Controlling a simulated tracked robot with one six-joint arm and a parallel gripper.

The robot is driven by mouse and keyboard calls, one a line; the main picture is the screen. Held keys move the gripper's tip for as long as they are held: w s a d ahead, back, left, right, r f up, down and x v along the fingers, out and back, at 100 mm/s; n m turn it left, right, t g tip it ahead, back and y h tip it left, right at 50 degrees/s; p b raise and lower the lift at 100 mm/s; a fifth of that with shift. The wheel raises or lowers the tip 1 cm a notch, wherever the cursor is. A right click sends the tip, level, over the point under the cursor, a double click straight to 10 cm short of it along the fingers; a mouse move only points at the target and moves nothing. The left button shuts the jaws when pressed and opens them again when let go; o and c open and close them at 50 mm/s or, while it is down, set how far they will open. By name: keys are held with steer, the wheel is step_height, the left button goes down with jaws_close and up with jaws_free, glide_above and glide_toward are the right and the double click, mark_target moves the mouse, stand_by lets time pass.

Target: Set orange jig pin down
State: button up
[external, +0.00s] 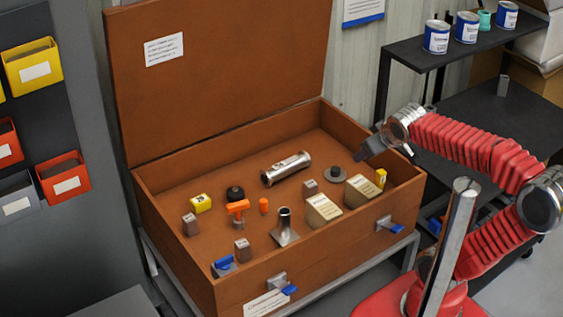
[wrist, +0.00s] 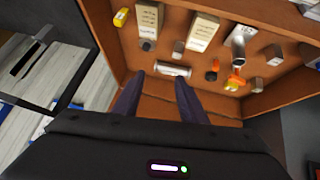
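A small orange cylinder (external: 263,206), which looks like the orange jig pin, stands on the floor of the brown wooden chest (external: 155,208), between an orange T-handled piece (external: 237,208) and a silver post on a square foot (external: 285,228). In the wrist view, small orange shapes show at the right, among them the T-handled piece (wrist: 236,81). My gripper (external: 365,154) is over the chest's right side, well away from the orange pieces. In the wrist view, my gripper (wrist: 160,77) has its two dark fingers spread, with nothing seen between them.
A silver flanged tube (external: 286,169) lies near the middle of the chest. Two beige blocks (external: 323,212) (external: 361,190), a grey flanged disc (external: 336,178) and yellow blocks (external: 201,203) stand around it. The raised lid (external: 220,80) and the walls bound the space.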

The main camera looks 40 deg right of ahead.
steer(key=s+a+f+g+y, duration=0.1)
steer(key=s+a+f+g, duration=0.1)
steer(key=s, duration=0.7)
steer(key=a+f, duration=0.1)
steer(key=a, duration=0.1)
steer(key=shift+a+y, duration=0.35)
steer(key=shift+y, duration=0.05)
